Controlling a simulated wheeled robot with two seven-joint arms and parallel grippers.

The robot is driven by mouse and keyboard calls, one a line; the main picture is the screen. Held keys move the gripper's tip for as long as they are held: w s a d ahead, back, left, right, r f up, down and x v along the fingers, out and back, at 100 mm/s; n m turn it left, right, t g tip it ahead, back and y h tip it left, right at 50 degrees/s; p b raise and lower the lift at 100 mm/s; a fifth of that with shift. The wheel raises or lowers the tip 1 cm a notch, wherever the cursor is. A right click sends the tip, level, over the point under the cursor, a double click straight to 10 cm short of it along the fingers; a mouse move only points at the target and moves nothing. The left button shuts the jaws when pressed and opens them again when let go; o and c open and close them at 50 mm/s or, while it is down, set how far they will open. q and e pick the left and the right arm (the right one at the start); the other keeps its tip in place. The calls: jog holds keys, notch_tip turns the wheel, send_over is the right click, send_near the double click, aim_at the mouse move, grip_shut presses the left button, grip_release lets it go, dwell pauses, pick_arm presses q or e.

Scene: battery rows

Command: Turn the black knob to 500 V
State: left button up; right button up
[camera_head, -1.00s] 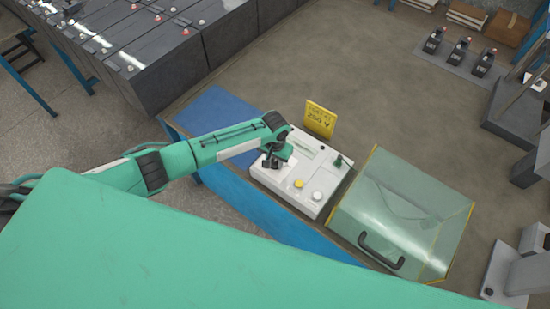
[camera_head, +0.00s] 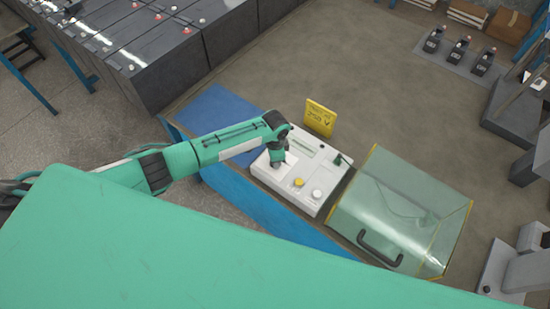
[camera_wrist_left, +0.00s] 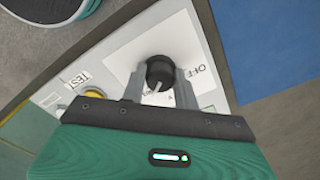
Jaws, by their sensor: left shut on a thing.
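The black knob (camera_wrist_left: 160,72) sits on a white label plate on the pale tester box (camera_head: 310,200). In the left wrist view a light pointer mark shows on its face, pointing toward the lower left. Printed "OFF" shows beside it on the right; other scale marks are hidden by the fingers, so I cannot read a 500 V mark. My left gripper (camera_wrist_left: 158,85) is shut on the knob, one finger on each side. In the head view the left gripper (camera_head: 279,163) is over the box's left part and hides the knob. My right gripper is not in view.
A yellow button (camera_head: 299,183) and a pale round button (camera_head: 317,195) are on the box. A yellow sign (camera_head: 320,117) stands behind it. A clear cover with a black handle (camera_head: 380,249) is to the right. Battery rows (camera_head: 150,45) are at upper left.

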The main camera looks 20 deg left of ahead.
pick_arm(q)
jog(key=shift+m, duration=0.8)
jog(key=shift+w+r, duration=0.1)
jog(key=o, duration=1)
jog(key=shift+c, duration=0.2)
notch_tip(320, 180, up, 14)
jog(key=b, duration=0.3)
